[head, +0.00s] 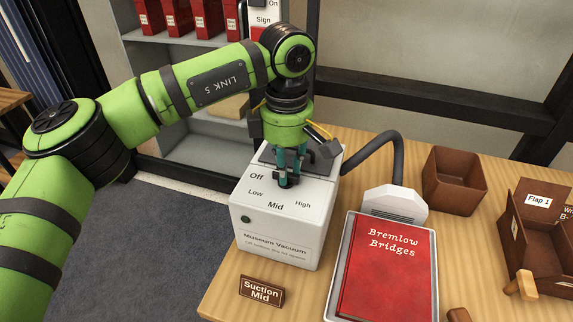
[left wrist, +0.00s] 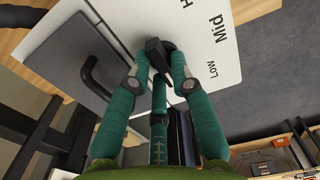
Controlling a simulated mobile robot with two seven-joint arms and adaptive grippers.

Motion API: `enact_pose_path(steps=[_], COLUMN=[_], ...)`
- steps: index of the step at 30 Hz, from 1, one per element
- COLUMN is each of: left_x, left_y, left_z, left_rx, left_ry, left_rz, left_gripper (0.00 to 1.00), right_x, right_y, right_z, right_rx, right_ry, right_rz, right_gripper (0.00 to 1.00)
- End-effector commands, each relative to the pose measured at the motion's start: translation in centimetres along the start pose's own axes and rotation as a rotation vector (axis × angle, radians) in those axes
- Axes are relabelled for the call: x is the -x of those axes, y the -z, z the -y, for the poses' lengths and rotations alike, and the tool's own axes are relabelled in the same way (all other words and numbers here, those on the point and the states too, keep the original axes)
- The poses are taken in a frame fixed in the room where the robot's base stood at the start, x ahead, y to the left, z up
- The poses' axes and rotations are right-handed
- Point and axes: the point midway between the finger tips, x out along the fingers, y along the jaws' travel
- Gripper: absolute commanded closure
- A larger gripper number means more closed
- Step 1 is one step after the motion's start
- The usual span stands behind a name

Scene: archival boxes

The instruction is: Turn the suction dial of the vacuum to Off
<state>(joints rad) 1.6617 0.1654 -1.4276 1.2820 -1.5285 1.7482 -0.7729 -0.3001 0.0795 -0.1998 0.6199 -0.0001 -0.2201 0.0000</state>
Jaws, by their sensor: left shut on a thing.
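The white vacuum (head: 270,262) stands on the wooden table, its top marked Off, Low, Mid and High. A small sign (head: 262,291) in front of it reads "Suction Mid". My left gripper (head: 288,181) points down onto the vacuum's top, among the labels. In the left wrist view its teal fingers are shut on the black suction dial (left wrist: 158,52). My right gripper is not in view.
A grey hose runs from the vacuum to a pale nozzle (head: 396,204). A red book (head: 386,268) lies on a tray to the right. A brown open box (head: 454,181) and a flapped box (head: 540,240) stand further right. A shelf with red boxes is behind.

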Motion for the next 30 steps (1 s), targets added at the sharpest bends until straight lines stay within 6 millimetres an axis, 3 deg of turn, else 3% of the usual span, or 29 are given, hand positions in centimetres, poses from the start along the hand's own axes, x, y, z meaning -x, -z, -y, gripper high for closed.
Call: enact_pose_path(steps=[2, 3, 4, 17, 30], left_x=[0.2, 0.2, 0.2, 0.8, 9.3], left_y=[-0.1, -0.1, -0.1, -0.1, -0.1], left_z=[-0.1, -0.1, -0.1, -0.1, -0.1], left_rx=[-0.003, -0.003, -0.003, -0.001, 0.000], left_ry=[-0.004, -0.004, -0.004, -0.004, -0.006], left_rz=[0.002, 0.002, 0.002, 0.001, 0.001], left_gripper=[1.00, 0.62, 0.54, 0.54, 0.54], right_x=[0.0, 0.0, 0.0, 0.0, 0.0], right_y=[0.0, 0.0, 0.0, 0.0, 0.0], right_z=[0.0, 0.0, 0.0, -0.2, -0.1], right_rx=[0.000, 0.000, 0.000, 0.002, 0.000], right_ry=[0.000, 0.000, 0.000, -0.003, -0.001], right_rz=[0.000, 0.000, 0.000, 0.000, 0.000], right_gripper=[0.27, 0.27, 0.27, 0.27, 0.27])
